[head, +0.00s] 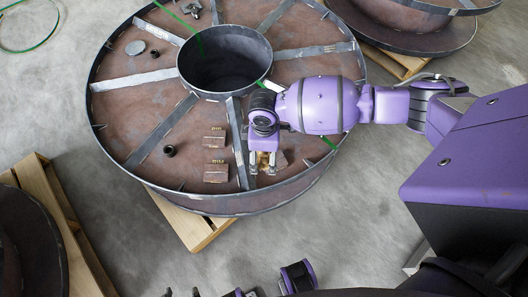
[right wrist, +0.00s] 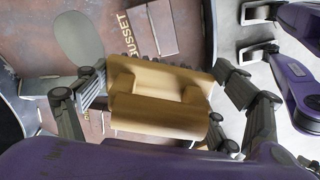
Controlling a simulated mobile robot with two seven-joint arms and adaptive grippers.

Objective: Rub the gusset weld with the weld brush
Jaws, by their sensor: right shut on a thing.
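My right gripper (head: 262,172) is over the front part of the large brown steel reel. It is shut on the weld brush (right wrist: 160,100), a tan block with dark bristles along its far edge, in the right wrist view. The brush (head: 264,158) is mostly hidden by the fingers in the head view. The word GUSSET (right wrist: 131,36) is lettered on the reel beside a brown steel block (right wrist: 162,25); the brush is apart from that block in the picture. The weld itself is too small to make out. My left gripper (right wrist: 247,35) is empty with its fingers apart.
The reel (head: 130,110) has raised radial ribs, a rim and an open central hub (head: 225,60). Two lettered blocks (head: 215,142) (head: 216,173) sit left of my right gripper. A grey disc (head: 135,48) and a dark ring (head: 169,151) lie farther left. A wooden pallet (head: 195,228) is underneath.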

